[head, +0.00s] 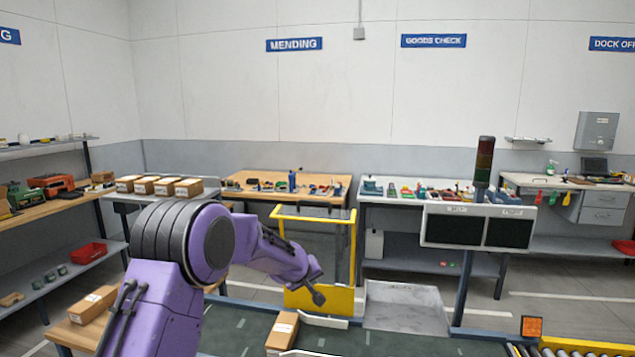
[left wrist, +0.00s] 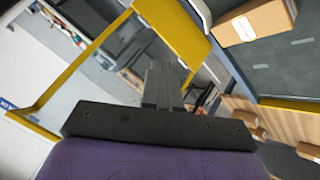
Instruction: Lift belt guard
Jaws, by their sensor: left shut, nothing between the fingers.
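The belt guard (head: 354,250) is a yellow upright frame with an open or clear middle and a solid yellow lower panel, at the far side of the dark green belt (head: 235,328). In the left wrist view, its yellow frame (left wrist: 172,28) crosses the upper part of the picture. My left gripper (head: 319,298) is shut and empty, in front of the lower panel. Its fingers (left wrist: 164,85) show close together in the left wrist view, near the yellow panel. I cannot tell whether they touch it. My right gripper is not in view.
A carton (head: 283,331) lies on the belt, and another carton (head: 93,304) is at the lower left. A post with a signal light (head: 483,160) and two dark screens (head: 478,229) stands right of the guard. Benches line the back wall.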

